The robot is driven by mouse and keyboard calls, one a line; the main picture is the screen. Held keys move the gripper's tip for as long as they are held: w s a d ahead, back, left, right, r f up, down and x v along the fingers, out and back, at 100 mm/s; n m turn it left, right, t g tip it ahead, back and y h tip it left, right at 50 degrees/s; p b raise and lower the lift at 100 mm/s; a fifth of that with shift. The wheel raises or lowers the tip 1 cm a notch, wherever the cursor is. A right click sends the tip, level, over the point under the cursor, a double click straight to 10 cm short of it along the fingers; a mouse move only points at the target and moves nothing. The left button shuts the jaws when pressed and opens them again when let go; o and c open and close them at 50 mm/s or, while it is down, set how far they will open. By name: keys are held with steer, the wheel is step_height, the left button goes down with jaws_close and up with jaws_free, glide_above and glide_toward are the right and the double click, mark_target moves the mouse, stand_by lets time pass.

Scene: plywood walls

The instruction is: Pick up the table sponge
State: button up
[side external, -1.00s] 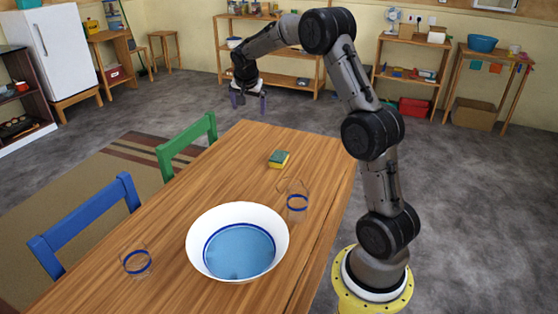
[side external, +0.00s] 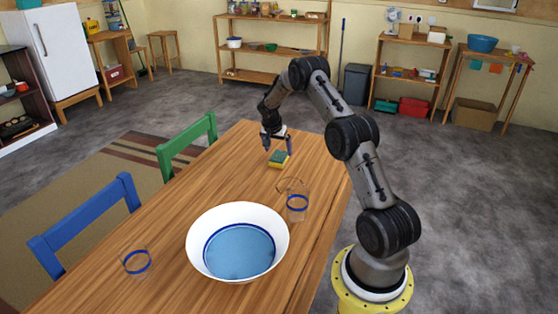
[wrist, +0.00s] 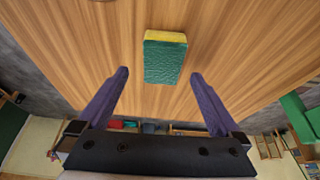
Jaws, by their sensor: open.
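The table sponge is a small block with a green scouring side and a yellow side. It lies on the wooden table (side external: 185,215), toward its far end, in the side view (side external: 279,159). In the wrist view the sponge (wrist: 165,57) is at the top centre, green side up, with a yellow edge along its top. My gripper (side external: 277,147) is over the far part of the table, just above and around the sponge in the side view. In the wrist view my gripper (wrist: 159,74) is open and empty, and the sponge appears between and a little beyond the fingertips.
A large white bowl with a blue inside (side external: 215,217) stands on the near part of the table. A clear glass with a blue band (side external: 297,203) stands between bowl and sponge. Another glass (side external: 136,261) is at the near left. Green (side external: 187,142) and blue (side external: 85,225) chairs line the left side.

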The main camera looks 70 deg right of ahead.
mark_target(278, 156)
steer(key=shift+x, duration=2.65)
steer(key=shift+w+a, duration=0.15)
steer(key=c, duration=1.3)
